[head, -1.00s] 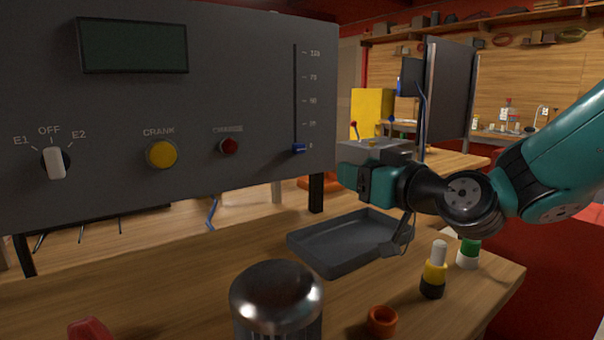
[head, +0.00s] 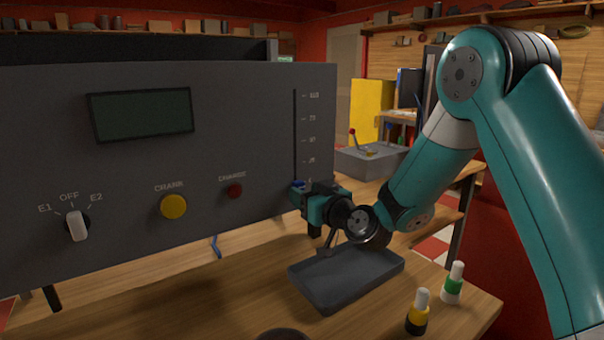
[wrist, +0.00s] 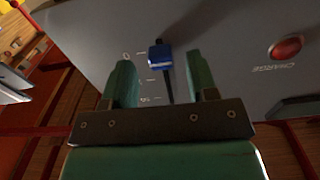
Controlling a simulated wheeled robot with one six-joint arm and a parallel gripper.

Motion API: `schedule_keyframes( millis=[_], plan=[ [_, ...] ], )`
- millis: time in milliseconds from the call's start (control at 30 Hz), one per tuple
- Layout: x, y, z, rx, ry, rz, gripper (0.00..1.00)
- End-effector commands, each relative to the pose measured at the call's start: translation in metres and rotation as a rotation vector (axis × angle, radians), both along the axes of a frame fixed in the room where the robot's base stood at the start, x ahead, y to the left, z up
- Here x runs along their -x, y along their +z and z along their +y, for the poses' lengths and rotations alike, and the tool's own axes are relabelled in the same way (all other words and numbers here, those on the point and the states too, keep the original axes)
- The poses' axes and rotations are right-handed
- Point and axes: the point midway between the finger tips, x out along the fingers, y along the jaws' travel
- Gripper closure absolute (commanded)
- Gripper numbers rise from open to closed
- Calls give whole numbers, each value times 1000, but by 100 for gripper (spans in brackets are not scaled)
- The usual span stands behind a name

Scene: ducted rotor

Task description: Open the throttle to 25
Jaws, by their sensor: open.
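The throttle is a vertical slot (head: 295,130) with a scale at the right of the grey panel (head: 130,240). Its small blue knob (head: 298,184) sits at the bottom of the slot, by the 0 mark. My gripper (head: 297,194) is at the panel's lower right, right at the knob, and partly hides it in the head view. In the wrist view the blue knob (wrist: 160,56) shows in the gap between the two green fingertips of my open gripper (wrist: 157,66). I see a gap on each side of it; contact is not visible.
The panel also has a dark display (head: 142,114), a selector switch (head: 77,226) near OFF, a yellow crank button (head: 173,206) and a red button (head: 235,191).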

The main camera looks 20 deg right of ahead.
Motion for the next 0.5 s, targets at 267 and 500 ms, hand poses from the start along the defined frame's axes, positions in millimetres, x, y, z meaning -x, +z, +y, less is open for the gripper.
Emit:
schedule_keyframes(
  millis=[267,500],
  plan=[
    [-23,1,7,0,0,0,47],
    [-24,0,7,0,-1,0,47]
  ],
)
